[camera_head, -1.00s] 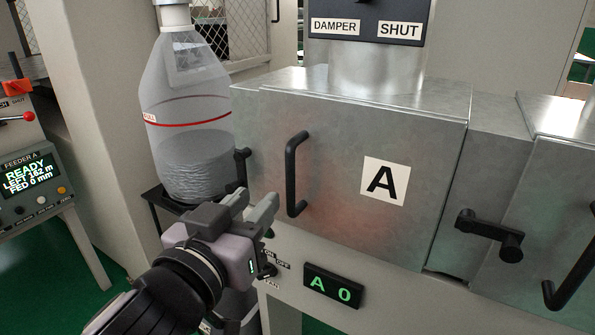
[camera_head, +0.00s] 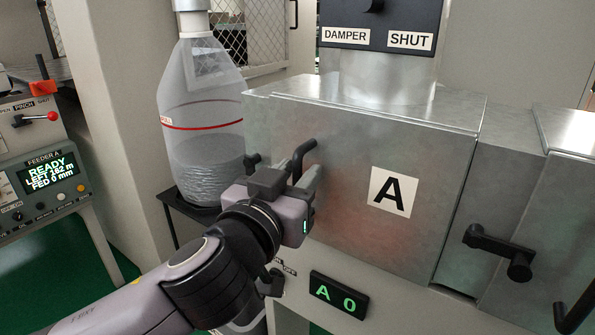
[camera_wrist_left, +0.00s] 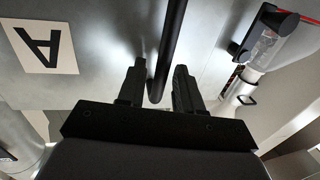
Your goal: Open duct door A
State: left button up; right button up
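Duct door A (camera_head: 345,215) is a grey metal panel with a white "A" label (camera_head: 393,192). It looks shut on its metal box. Its black bar handle (camera_head: 301,153) stands upright near the left edge. My left gripper (camera_head: 293,182) is at the handle's lower part. In the left wrist view, the open fingers (camera_wrist_left: 159,82) are on either side of the handle (camera_wrist_left: 171,40), with gaps visible, especially to the right finger. The "A" label also shows there, upside down (camera_wrist_left: 41,41). My right gripper is in neither view.
A black lever (camera_head: 500,250) sits right of door A, beside a neighbouring door (camera_head: 556,220). A clear bag (camera_head: 203,110) stands on a black stand at the left. A display (camera_head: 338,295) reads "A 0". A feeder panel (camera_head: 45,185) is at far left.

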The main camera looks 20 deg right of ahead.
pick_arm(q)
jog(key=shift+w+d, duration=0.25)
grip_shut()
jog(key=shift+s+a, duration=0.1)
jog(key=shift+s, duration=0.05)
